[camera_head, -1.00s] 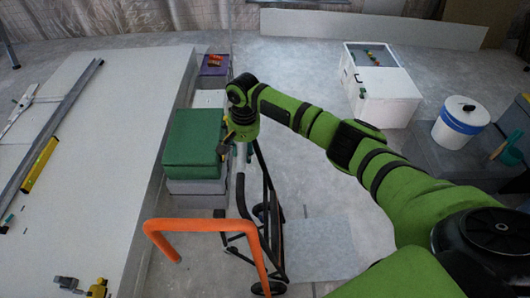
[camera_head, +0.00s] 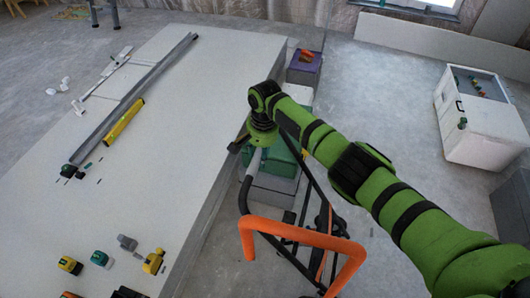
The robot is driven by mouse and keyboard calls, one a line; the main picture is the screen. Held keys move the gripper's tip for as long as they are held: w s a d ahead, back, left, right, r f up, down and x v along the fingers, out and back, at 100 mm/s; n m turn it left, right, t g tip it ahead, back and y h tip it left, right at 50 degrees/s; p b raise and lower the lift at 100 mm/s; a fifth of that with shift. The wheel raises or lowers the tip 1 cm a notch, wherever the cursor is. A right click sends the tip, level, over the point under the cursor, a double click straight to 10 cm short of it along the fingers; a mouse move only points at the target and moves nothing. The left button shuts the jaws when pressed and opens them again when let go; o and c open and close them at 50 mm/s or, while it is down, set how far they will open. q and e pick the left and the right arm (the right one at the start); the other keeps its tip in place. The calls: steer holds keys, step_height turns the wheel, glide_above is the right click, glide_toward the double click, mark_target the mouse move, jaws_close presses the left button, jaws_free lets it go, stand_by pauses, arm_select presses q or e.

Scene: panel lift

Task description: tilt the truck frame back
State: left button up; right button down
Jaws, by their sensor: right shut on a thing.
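The truck frame (camera_head: 297,235) has an orange tube handle in the lower middle and dark rails running down behind it. It stands tilted beside the white table. My right gripper (camera_head: 246,147) reaches in from the right on the green arm. It is shut on the grey upper bar of the frame, though the arm's wrist partly hides the fingers. My left gripper is not in view. The wheels of the truck are not clearly visible.
A long white table (camera_head: 190,110) fills the left, with a yellow level (camera_head: 123,122), metal rails and small tools on it. Green and grey boxes (camera_head: 275,190) stand close behind the frame. A white cabinet (camera_head: 485,125) stands right. Grey floor is clear between.

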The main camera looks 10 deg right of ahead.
steer(key=shift+s+a+f, duration=0.1)
steer(key=shift+a+f, duration=0.05)
steer(key=shift+f, duration=0.25)
steer(key=c, duration=0.9)
jaws_free()
steer(key=shift+o, duration=0.9)
steer(key=shift+w+f, duration=0.15)
steer(key=shift+w, duration=0.1)
step_height(320, 180, up, 12)
steer(key=shift+s+d, duration=0.15)
steer(key=shift+d, duration=0.2)
